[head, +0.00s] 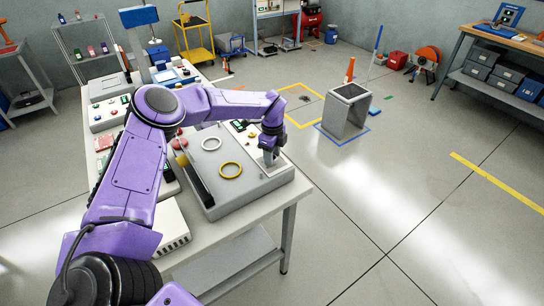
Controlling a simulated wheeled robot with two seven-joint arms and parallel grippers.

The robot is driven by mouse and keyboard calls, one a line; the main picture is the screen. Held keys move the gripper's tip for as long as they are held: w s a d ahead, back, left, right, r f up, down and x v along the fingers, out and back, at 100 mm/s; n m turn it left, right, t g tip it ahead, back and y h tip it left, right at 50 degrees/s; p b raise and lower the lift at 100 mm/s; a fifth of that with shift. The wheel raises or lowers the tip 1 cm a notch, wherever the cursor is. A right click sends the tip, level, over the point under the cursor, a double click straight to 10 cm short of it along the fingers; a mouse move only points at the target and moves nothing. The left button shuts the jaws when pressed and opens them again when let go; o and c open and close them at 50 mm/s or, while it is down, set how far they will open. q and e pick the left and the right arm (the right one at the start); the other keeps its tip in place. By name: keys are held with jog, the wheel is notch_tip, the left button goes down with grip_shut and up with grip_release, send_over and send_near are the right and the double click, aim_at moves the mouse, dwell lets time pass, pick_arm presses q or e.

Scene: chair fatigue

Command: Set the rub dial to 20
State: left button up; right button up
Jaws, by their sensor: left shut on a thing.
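My left arm reaches over the panel from the left. My left gripper (268,158) points down at the panel's right end and is shut at its surface. It appears to be shut on the rub dial, which the fingers hide. The dial's scale and setting cannot be read. A small green display (239,126) sits at the panel's far edge. My right gripper is not in view.
The bench (240,248) ends just right of the panel. A white box (168,228) sits at the panel's left, and other devices stand farther back.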

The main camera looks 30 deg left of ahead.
pick_arm(q)
jog(key=m+b, duration=0.2)
jog(key=shift+s+d+f+m, duration=0.1)
jog(key=shift+s+f+m, duration=0.05)
jog(key=shift+f+m, duration=0.2)
jog(key=m+b, duration=0.2)
jog(key=m, duration=0.1)
jog(key=shift+m, duration=0.25)
jog(key=m+b, duration=0.1)
jog(key=m, duration=0.2)
jog(key=shift+s+m, duration=0.1)
jog(key=shift+m, duration=0.2)
jog(key=m, duration=0.4)
jog(key=shift+r+m+b, duration=0.1)
jog(key=shift+m+b, duration=0.2)
jog(key=shift+b, duration=0.05)
jog(key=m, duration=0.4)
jog(key=shift+s+m, duration=0.1)
jog(key=shift+m, duration=0.2)
jog(key=m, duration=0.1)
jog(key=m+p, duration=0.1)
jog(key=m, duration=0.3)
jog(key=shift+a, duration=0.25)
jog(key=m+p, duration=0.1)
jog(key=m, duration=0.4)
jog(key=shift+m, duration=0.4)
jog(key=m+p, duration=0.1)
jog(key=m, duration=0.3)
jog(key=shift+a+m, duration=0.1)
jog(key=shift+m, duration=0.3)
